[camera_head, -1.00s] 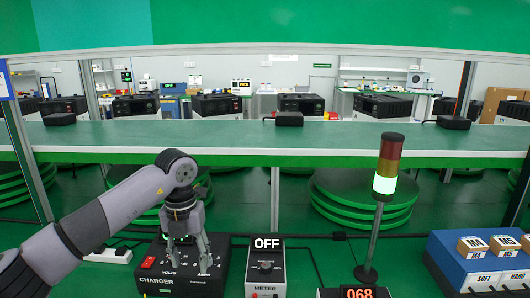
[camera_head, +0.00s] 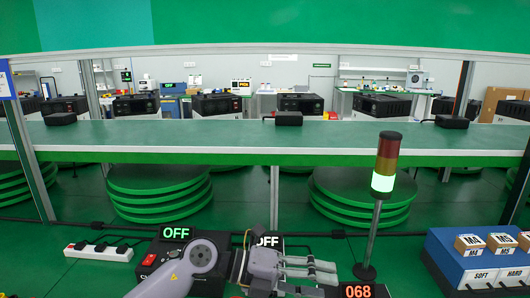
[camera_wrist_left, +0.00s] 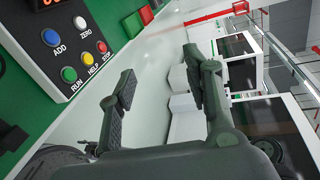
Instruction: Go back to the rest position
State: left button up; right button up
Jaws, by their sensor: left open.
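My left gripper (camera_head: 312,276) is low in the middle of the head view, its fingers pointing right, in front of the meter box. Its arm comes in from the lower left. In the left wrist view the two fingers of the left gripper (camera_wrist_left: 158,88) stand apart with nothing between them. My right gripper is not in view.
A blue box (camera_head: 450,252) with labelled blocks stands right. A power strip (camera_head: 98,251) lies left. The wrist view shows a button panel (camera_wrist_left: 72,45).

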pick_arm(q)
jog(key=w+a+r+n+t+h, duration=0.25)
jog(key=r+n+t+h, duration=0.25)
jog(key=r+n+t, duration=0.4)
jog(key=w+a+f+n+t+y, duration=0.3)
jog(key=a+n+t+y, duration=0.55)
jog(key=n, duration=0.45)
jog(key=s+a+f+n+g+y, duration=0.1)
jog(key=s+a+f+n+y, duration=0.2)
jog(key=a+f+n+y, duration=0.45)
jog(key=s+a+f+n+g+y, duration=0.2)
jog(key=a+f+n+y, duration=0.25)
jog(key=a+f, duration=0.5)
jog(key=s+a+f+n+g, duration=0.1)
jog(key=s+f+g, duration=0.4)
jog(key=s+f, duration=0.5)
jog(key=s+a+f+n+g, duration=0.1)
jog(key=s+f+g, duration=0.5)
jog(key=s, duration=0.9)
notch_tip(320, 180, down, 25)
jog(key=s+a+f+g, duration=0.2)
jog(key=s+a+f, duration=0.1)
jog(key=s+f, duration=1.4)
jog(key=shift+s+a, duration=0.15)
jog(key=shift+s, duration=0.15)
